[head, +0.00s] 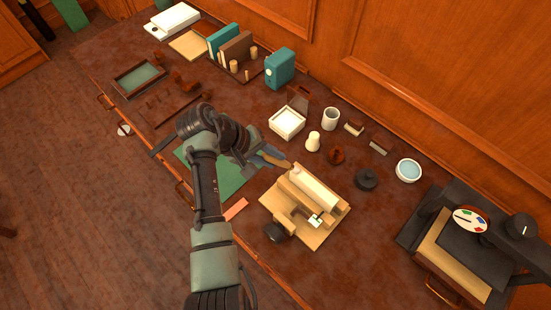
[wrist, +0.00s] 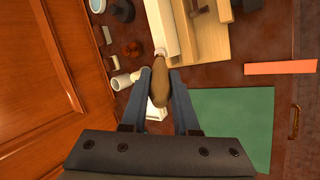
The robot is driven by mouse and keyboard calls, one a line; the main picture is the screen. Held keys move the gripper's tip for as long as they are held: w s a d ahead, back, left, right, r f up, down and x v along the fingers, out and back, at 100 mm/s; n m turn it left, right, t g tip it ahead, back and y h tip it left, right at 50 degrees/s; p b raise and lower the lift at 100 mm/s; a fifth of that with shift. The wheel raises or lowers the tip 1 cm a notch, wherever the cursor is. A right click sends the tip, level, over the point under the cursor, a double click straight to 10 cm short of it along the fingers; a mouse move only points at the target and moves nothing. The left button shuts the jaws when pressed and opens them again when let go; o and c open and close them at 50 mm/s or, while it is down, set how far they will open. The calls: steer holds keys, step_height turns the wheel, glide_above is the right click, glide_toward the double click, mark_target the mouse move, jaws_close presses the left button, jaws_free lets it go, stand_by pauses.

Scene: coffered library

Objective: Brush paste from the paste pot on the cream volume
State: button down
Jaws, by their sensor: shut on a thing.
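My gripper (head: 268,156) is shut on a brown-handled brush (wrist: 156,88), whose handle lies between the fingers in the wrist view. The brush's pale tip points at the cream volume (head: 318,190), close to its near end; I cannot tell whether it touches. The cream volume lies in a light wooden cradle (head: 325,236), and its edge shows in the wrist view (wrist: 161,22). A pale cup (head: 330,118) stands behind and looks like the paste pot, though a white bowl with pale blue contents (head: 408,170) stands farther right. The brush bristles are mostly hidden.
A white square box (head: 287,122), a small cream bottle (head: 313,141), a red-brown item (head: 336,155) and a black weight (head: 366,179) stand near the cradle. A dark press (head: 465,240) is at right. A green mat (head: 235,172) lies below my gripper.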

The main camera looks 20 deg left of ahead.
steer(key=shift+d, duration=0.1)
steer(key=s+d+p, duration=0.4)
steer(key=d+p, duration=0.5)
steer(key=d, duration=0.2)
steer(key=shift+d, duration=0.3)
stand_by(0.8)
step_height(320, 180, up, 6)
steer(key=p, duration=0.1)
steer(key=shift+p, duration=0.3)
steer(key=shift+w, duration=0.1)
stand_by(0.3)
